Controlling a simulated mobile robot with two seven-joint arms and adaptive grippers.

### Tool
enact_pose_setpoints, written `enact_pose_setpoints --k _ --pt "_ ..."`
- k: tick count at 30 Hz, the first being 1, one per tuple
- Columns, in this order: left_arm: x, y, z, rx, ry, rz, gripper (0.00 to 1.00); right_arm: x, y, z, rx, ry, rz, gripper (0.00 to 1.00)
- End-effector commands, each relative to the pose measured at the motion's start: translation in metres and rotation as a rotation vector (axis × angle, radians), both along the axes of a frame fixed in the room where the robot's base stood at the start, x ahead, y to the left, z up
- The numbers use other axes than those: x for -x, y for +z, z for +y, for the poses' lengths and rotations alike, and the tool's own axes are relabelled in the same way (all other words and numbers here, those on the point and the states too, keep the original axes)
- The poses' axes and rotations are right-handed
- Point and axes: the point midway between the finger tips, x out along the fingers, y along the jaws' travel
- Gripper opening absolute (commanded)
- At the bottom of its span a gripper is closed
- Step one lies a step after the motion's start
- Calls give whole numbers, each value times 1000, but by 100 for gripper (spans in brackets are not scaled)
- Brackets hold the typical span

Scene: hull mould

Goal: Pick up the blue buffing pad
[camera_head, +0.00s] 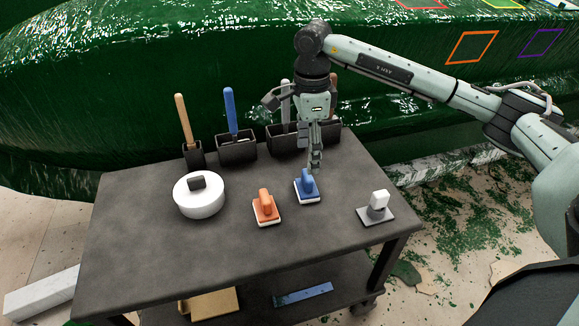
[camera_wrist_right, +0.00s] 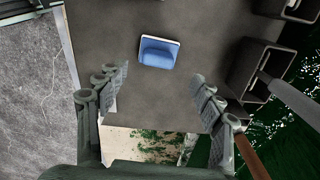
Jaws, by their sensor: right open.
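The blue buffing pad (camera_head: 307,190) lies flat on the dark cart top, right of its middle, with a blue grip on a white-edged base. It also shows in the right wrist view (camera_wrist_right: 158,53), upper middle. My right gripper (camera_head: 315,165) points down just behind and above the pad, overlapping its grip in the head view. In the right wrist view, its two fingers (camera_wrist_right: 160,82) are spread wide and empty, with the pad beyond the tips and not between them. My left gripper is not in view.
An orange pad (camera_head: 265,209) sits left of the blue pad, a grey-white one (camera_head: 377,210) to the right. A white round tub (camera_head: 200,199) stands further left. Holders with upright handles (camera_head: 236,150) line the back edge, close to my arm. The green hull (camera_head: 130,100) rises behind.

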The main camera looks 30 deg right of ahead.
Motion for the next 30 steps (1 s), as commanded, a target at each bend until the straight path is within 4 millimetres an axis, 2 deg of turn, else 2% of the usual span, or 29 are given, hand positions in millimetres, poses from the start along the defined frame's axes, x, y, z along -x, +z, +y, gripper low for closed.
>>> enact_pose_setpoints --k 9,15,19,28,30 --pt "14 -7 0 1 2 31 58 2 -28 -1 1 0 3 67" --pt "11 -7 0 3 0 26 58 6 -55 -1 2 1 5 67" --pt "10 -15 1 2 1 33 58 5 -72 -1 -1 0 2 67" --pt "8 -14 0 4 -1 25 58 5 -78 -1 0 0 1 67" --pt "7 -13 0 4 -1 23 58 5 -78 -1 0 0 1 61"
